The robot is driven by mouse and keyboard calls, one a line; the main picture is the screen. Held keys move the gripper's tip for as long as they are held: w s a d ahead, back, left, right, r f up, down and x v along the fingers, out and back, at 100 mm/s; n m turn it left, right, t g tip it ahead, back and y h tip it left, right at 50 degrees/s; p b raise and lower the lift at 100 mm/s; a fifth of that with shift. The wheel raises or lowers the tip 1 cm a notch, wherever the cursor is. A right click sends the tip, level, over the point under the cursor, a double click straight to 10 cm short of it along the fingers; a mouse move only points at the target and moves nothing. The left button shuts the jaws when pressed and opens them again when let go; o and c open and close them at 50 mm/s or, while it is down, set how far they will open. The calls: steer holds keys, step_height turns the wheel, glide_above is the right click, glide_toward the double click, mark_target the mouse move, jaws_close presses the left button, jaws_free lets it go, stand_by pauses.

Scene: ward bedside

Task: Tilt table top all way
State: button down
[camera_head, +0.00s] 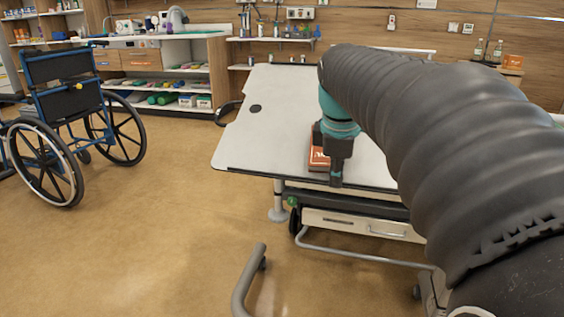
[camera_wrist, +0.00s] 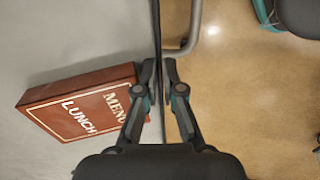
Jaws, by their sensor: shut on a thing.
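The white table top (camera_head: 270,130) of the overbed table spreads across the middle of the head view, with a dark round spot near its left side. It looks somewhat slanted, but I cannot tell its exact angle. My gripper (camera_head: 337,178) is at its near edge. In the wrist view my gripper (camera_wrist: 159,75) has one finger on each side of the thin table top edge (camera_wrist: 157,30) and is shut on it. A red-brown lunch menu box (camera_head: 318,158) lies on the top beside my gripper; it also shows in the wrist view (camera_wrist: 80,103).
A drawer unit (camera_head: 365,224) and a grey base rail stand below the top. A wheelchair (camera_head: 75,120) is at the left. Shelves and counters line the back wall. The floor (camera_head: 170,230) at the front left is mostly clear.

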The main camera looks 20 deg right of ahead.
steer(key=shift+f, duration=0.75)
steer(key=c, duration=1.3)
jaws_free()
steer(key=shift+w, duration=0.1)
steer(key=shift+r, duration=0.1)
